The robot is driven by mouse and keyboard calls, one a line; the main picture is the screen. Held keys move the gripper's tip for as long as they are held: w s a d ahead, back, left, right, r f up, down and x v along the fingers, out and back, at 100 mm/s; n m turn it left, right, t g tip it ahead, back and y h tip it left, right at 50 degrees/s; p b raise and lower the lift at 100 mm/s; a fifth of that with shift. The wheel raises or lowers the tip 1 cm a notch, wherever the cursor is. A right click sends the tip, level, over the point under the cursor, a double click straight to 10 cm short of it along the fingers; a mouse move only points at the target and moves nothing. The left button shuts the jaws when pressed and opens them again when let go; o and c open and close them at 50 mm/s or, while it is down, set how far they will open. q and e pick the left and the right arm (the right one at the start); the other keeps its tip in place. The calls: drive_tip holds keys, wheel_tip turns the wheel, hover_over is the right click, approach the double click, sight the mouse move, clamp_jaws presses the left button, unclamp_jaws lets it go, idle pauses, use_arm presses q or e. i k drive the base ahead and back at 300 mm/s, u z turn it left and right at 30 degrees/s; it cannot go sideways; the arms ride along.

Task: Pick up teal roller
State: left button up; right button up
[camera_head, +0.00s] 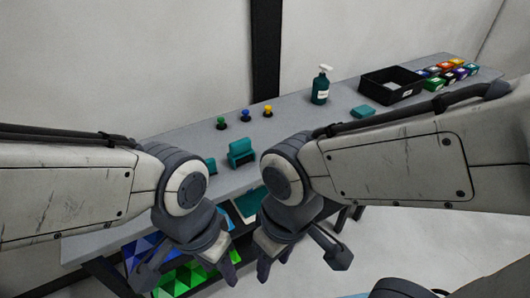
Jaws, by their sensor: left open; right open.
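A teal block-shaped item (241,152) with a raised back stands on the grey table between my two wrists. A second teal item (210,165) sits just left of it, partly hidden by my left wrist. I cannot tell for certain which of these is the roller. My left gripper (187,268) is open and empty, low in front of the table's near edge. My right gripper (301,257) is open and empty to its right, also in front of the table. Both are apart from the teal items.
Green, blue and yellow knobs (246,115) stand behind. A teal spray bottle (320,90), flat teal block (362,112), black bin (392,86) and several coloured boxes (446,71) are to the right. Blue and green patterned panels (183,278) show below the near edge.

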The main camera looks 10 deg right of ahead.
sight(240, 148)
drive_tip(key=z, duration=0.55)
drive_tip(key=k, duration=0.65)
drive_tip(key=z, duration=1.05)
drive_tip(key=i, duration=1.25)
drive_tip(key=u, duration=0.75)
drive_tip(key=i, duration=0.5)
drive_tip(key=u, duration=0.6)
